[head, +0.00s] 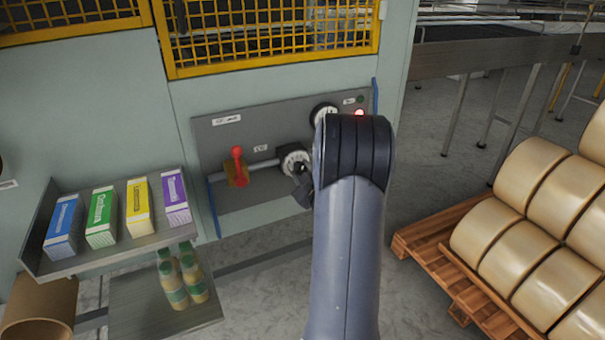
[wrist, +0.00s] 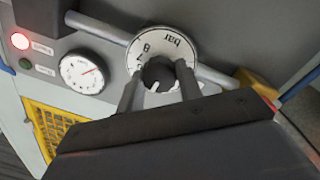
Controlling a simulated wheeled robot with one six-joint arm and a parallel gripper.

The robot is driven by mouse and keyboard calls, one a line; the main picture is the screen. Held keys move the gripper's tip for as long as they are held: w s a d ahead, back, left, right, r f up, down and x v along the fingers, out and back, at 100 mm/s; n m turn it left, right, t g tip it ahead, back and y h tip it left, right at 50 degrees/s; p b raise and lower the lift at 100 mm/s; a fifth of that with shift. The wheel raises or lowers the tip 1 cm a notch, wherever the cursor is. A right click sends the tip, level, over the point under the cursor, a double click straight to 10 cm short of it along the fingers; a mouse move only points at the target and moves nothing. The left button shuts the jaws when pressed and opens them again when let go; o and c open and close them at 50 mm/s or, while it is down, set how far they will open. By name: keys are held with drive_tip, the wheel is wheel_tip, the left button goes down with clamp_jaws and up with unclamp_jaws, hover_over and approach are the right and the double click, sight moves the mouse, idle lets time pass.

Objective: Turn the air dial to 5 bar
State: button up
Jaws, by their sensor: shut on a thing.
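The air dial (head: 293,158) is a round white-faced dial with a dark knob, set on a grey pipe on the grey panel. In the wrist view its face (wrist: 172,46) shows the word "bar" and the figures 7 and 8; the rest of the scale is hidden. My gripper (head: 302,174) is at the dial, partly hidden by my arm in the head view. In the wrist view its two fingers (wrist: 159,88) are shut on the dark knob, one on each side. A round gauge (wrist: 84,71) with a red needle is beside the dial.
A red-handled valve (head: 238,165) is on the pipe left of the dial. A red lamp (head: 359,113) glows at the panel's upper right. A shelf (head: 112,250) with several coloured cartons is at the left. A pallet (head: 440,262) of large rolls stands at the right.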

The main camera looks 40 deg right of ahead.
drive_tip(key=shift+m+b, duration=0.35)
drive_tip(key=shift+m, duration=1.75)
drive_tip(key=o, duration=1)
drive_tip(key=v, duration=1.1)
drive_tip(key=shift+r, duration=0.2)
drive_tip(key=shift+w+d, duration=0.1)
drive_tip(key=shift+w, duration=0.05)
drive_tip(key=x, duration=1)
drive_tip(key=shift+w+f, duration=0.15)
drive_tip(key=shift+w, duration=0.3)
drive_tip(key=shift+s, duration=0.1)
